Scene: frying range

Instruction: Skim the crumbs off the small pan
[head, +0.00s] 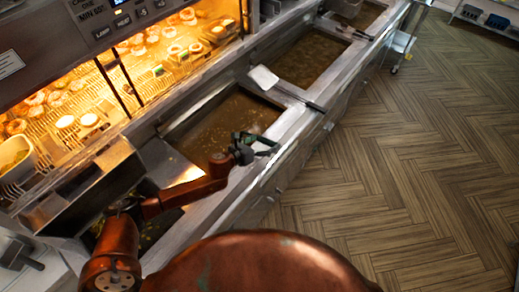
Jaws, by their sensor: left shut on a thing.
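An open pan of brown oil (208,133) lies in the fryer counter in front of my left arm. Pale crumbs (246,127) float on it near the gripper. I cannot tell for sure which pan is the small one. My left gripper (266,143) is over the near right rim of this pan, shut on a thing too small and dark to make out. A flat pale-bladed skimmer (263,78) with a dark handle lies across the divider behind this pan, apart from the gripper. My right gripper is not in view.
More oil pans (312,62) run back along the counter. A lit warming cabinet (165,50) with fried food stands at the left. Another pan at lower left is mostly hidden by my arm. The wooden floor (420,160) at the right is clear, with a wheeled cart (398,45) beyond.

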